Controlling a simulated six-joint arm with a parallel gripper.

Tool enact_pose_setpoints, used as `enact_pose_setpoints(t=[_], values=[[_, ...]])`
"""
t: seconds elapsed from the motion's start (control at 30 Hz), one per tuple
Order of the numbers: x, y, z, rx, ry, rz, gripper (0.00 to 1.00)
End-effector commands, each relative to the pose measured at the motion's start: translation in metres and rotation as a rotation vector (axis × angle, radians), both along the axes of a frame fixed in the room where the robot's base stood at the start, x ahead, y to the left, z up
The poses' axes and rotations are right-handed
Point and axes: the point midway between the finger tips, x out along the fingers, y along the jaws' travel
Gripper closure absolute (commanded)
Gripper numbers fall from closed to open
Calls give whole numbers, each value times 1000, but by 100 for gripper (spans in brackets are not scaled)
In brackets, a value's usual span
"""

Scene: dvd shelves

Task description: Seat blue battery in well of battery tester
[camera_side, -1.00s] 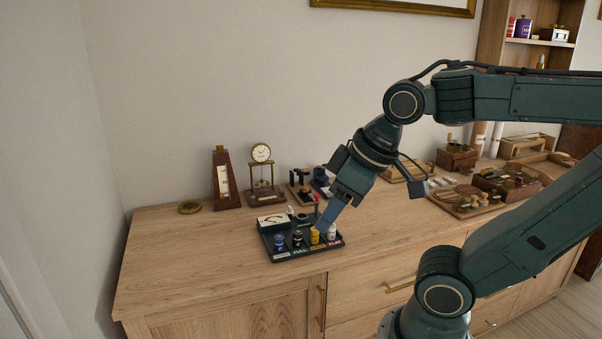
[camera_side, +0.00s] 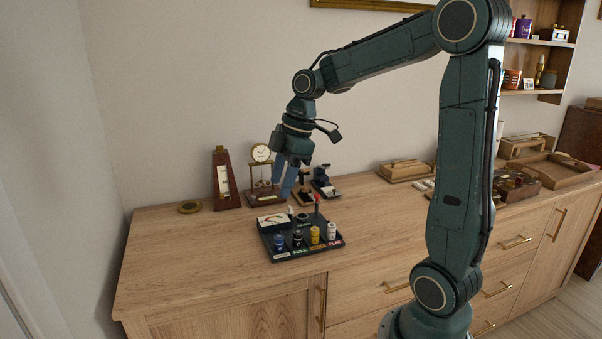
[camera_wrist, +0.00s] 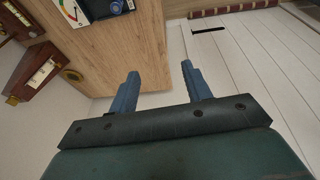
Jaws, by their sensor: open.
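The battery tester (camera_side: 283,256) is a dark tray on the wooden top, with a white dial (camera_side: 272,220) at its back left and a round dark well (camera_side: 303,218) near its back middle. The blue battery (camera_side: 279,242) stands upright at the tray's front left. Black (camera_side: 297,239), yellow (camera_side: 315,236) and white (camera_side: 332,232) batteries stand in a row to its right. My gripper (camera_side: 284,196) is open and empty, above and behind the tray. In the wrist view my gripper's fingers (camera_wrist: 164,82) are apart with nothing between them; the dial (camera_wrist: 74,10) shows at the top left.
A metronome (camera_side: 225,180), a clock on a stand (camera_side: 262,155) and a small dark instrument (camera_side: 322,182) stand behind the tray. A brass disc (camera_side: 190,207) lies at the left. Wooden boxes (camera_side: 405,170) are to the right.

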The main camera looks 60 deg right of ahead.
Motion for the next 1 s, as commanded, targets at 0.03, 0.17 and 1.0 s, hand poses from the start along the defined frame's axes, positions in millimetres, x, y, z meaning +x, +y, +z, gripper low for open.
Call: enact_pose_setpoints(t=[0.03, 0.17, 1.0], values=[[6, -13, -7, 7, 5, 32, 51], [18, -40, -22, 23, 1, 133, 51], [31, -131, -87, 86, -79, 455, 51]])
